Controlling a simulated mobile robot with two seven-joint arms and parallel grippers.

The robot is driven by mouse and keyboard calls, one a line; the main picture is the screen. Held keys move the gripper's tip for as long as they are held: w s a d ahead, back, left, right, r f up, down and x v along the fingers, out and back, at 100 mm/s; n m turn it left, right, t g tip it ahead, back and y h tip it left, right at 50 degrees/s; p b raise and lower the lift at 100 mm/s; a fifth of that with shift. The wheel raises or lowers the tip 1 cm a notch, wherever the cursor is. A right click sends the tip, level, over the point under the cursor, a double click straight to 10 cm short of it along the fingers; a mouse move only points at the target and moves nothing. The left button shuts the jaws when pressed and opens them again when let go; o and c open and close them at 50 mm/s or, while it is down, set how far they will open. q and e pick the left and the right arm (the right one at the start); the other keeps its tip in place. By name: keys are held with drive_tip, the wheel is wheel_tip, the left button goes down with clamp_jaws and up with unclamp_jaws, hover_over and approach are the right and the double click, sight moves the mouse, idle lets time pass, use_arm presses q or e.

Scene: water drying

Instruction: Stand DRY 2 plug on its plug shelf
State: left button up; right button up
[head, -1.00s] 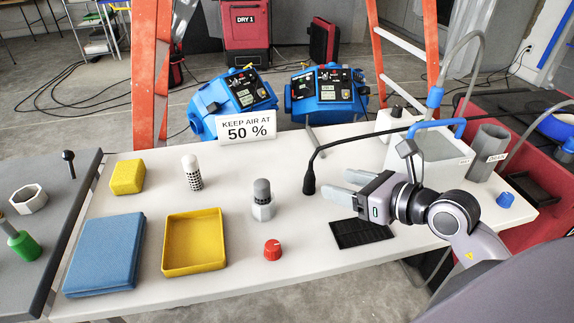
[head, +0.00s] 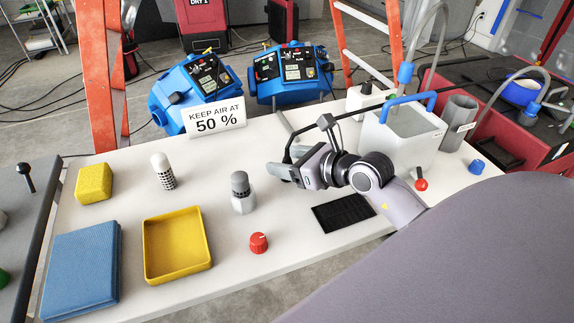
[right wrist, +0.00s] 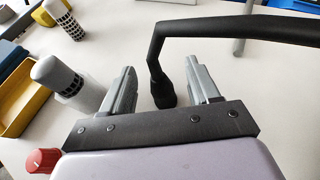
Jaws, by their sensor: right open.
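A black plug-like end (right wrist: 162,92) hangs on a stiff black cord (right wrist: 235,24) between the fingers of my right gripper in the right wrist view. My right gripper (head: 284,162) is open; its two pale fingers stand on either side of the black end, with gaps showing. In the head view the gripper hides most of that end, and no DRY 2 label is readable on it. A flat black ribbed pad (head: 343,213) lies on the white table under the right arm; I cannot tell whether it is the plug shelf. My left gripper is out of view.
A grey-topped white cylinder (head: 241,190) stands left of the gripper, with a red knob (head: 258,243) in front. A yellow tray (head: 178,246) and blue pad (head: 81,266) lie further left. A white bin (head: 405,135) stands behind the arm. The table's front edge is near.

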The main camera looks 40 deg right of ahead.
drive_tip(key=shift+w+a, duration=0.1)
drive_tip(key=c, duration=1.1)
drive_tip(key=shift+o, duration=0.2)
